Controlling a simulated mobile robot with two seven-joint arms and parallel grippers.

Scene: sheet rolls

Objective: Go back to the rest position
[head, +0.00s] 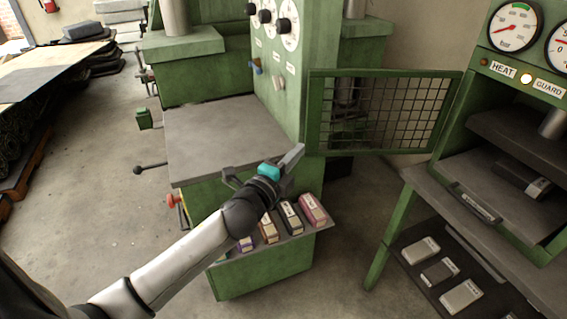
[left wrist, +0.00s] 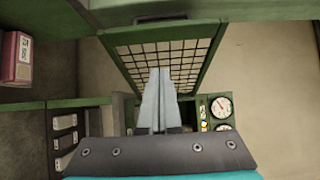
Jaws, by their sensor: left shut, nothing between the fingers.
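My left gripper (head: 298,152) is shut and empty. In the head view it is at the end of my arm reaching in from the lower left, in front of the green machine (head: 275,85) and to the left of the mesh guard door (head: 385,112). In the left wrist view the two grey fingers (left wrist: 160,75) lie together, pointing toward the mesh guard (left wrist: 165,62) beyond. Nothing is held. My right gripper is in neither view.
The guard stands swung out from the green press (head: 480,65) at right. A grey worktable (head: 205,135) and a shelf of small boxes (head: 268,228) are close to my arm. Sheet stacks (head: 50,75) stand at far left. Floor (head: 90,215) at left is clear.

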